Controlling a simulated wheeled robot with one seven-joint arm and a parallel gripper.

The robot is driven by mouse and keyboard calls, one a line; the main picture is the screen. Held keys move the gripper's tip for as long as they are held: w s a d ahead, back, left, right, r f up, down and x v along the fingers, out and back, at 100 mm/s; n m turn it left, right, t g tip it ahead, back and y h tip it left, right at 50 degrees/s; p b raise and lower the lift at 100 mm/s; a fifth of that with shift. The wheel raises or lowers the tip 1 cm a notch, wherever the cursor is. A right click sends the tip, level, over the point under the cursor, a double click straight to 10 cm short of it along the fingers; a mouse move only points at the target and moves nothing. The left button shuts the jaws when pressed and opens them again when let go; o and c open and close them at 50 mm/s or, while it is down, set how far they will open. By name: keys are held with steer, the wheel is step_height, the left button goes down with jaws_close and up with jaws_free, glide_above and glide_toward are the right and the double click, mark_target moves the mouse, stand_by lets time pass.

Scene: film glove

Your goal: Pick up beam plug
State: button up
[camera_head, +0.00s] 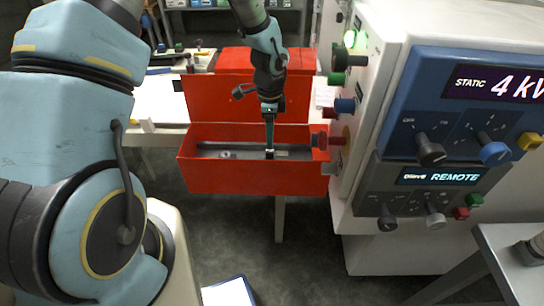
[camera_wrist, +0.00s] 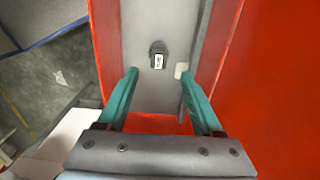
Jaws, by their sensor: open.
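The beam plug (camera_wrist: 157,54) appears to be the short dark plug with a white label on its end, seen in the wrist view on the grey floor of a red box. My gripper (camera_wrist: 159,76) is open and empty. Its two teal fingers stand apart, with the plug showing just beyond the tips, between their lines. In the head view my gripper (camera_head: 269,152) points down into the open red box (camera_head: 250,180). A small object (camera_head: 225,155) lies left of it there, probably the plug, but too small to be sure.
The red lid or back wall (camera_head: 210,92) rises behind the box. A small pale piece (camera_wrist: 181,70) lies beside the plug.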

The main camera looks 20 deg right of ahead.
mark_target(270, 158)
steer(key=shift+a+f+p, duration=0.1)
steer(key=shift+f+p, duration=0.8)
steer(key=shift+f, duration=2.1)
jaws_close()
